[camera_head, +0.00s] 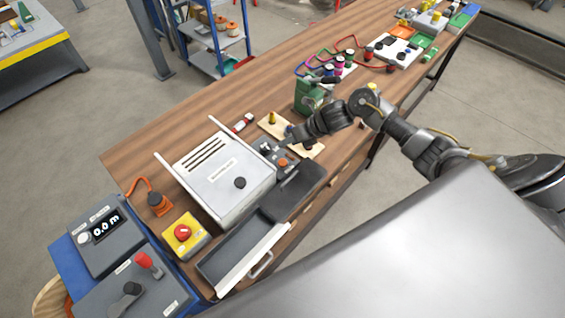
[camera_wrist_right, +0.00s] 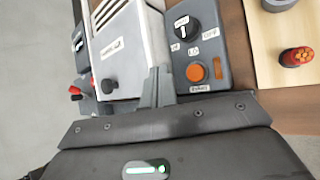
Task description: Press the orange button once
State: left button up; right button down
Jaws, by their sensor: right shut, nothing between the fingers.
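The orange button (camera_wrist_right: 195,72) is a round button on a dark grey control box (camera_wrist_right: 211,40), below a black knob (camera_wrist_right: 181,28). In the head view the button (camera_head: 283,162) shows small on the box beside the white cabinet. My right gripper (camera_head: 291,133) reaches over the bench to this box. In the right wrist view its fingers (camera_wrist_right: 159,82) are shut and empty. Their tips appear just left of the button, near the edge between box and white cabinet; I cannot tell their height over it. My left gripper is not in view.
The white cabinet (camera_head: 222,176) stands left of the box, with an open grey drawer (camera_head: 243,254) in front. A red emergency button (camera_head: 183,232) on a yellow box is at lower left. A wooden board (camera_wrist_right: 284,45) with pegs lies close to the control box. A green device (camera_head: 309,95) stands behind.

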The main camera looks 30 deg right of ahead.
aim_at(286, 163)
notch_tip(286, 163, down, 7)
jog(key=b, duration=0.4)
jog(key=shift+b, duration=0.35)
jog(key=shift+f, duration=0.25)
dwell(1.3)
jog(key=shift+f+b, duration=0.4)
jog(key=shift+b, duration=0.5)
jog(key=shift+f+b, duration=0.5)
jog(key=shift+b, duration=0.1)
dwell(0.4)
jog(key=shift+r, duration=0.1)
jog(key=shift+r+p, duration=0.5)
jog(key=shift+r, duration=0.3)
jog(key=shift+r, duration=0.1)
